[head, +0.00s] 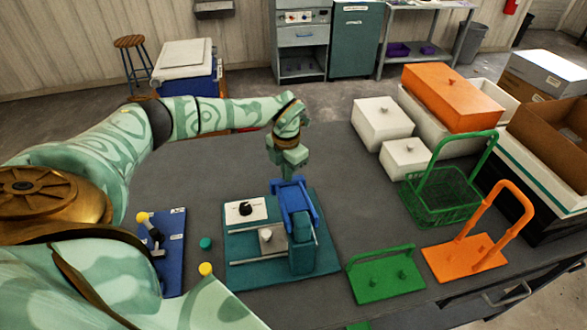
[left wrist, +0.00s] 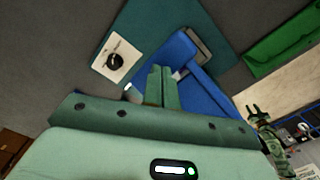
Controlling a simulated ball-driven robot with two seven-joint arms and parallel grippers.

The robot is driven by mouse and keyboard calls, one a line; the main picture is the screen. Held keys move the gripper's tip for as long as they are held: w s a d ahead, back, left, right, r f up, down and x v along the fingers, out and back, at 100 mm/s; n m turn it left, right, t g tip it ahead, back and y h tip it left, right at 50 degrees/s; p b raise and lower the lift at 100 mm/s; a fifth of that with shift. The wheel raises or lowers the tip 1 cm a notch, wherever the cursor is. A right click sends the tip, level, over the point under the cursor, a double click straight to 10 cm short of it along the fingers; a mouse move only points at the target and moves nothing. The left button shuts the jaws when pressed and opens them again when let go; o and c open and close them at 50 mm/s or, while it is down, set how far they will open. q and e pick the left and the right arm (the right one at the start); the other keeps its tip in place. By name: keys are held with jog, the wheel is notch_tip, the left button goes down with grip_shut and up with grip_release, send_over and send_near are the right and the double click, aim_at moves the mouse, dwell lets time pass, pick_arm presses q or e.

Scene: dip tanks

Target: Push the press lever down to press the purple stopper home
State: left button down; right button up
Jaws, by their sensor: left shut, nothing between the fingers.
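The press (head: 303,252) stands on a teal base plate (head: 243,270), with its blue lever (head: 297,205) at the back, which also shows in the left wrist view (left wrist: 181,55). My left gripper (head: 290,172) is shut and empty, at the far end of the lever; I cannot tell whether it touches. Its fingers also show in the left wrist view (left wrist: 160,80). A pale metal cylinder (head: 266,236) stands on the plate beside the press. I cannot make out the purple stopper. A small green gripper, apparently my right one (left wrist: 256,116), shows at the right in the left wrist view.
A white card with a black knob (head: 246,209) sits on the plate. A blue fixture with a yellow-knobbed lever (head: 170,235) stands left. Green (head: 385,288) and orange (head: 455,262) handled stands and a green basket (head: 435,208) are right. The bench behind the press is clear.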

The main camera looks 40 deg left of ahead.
pick_arm(q)
jog(key=shift+r, duration=0.15)
notch_tip(320, 180, up, 13)
jog(key=p, duration=1.2)
jog(key=shift+f, duration=0.2)
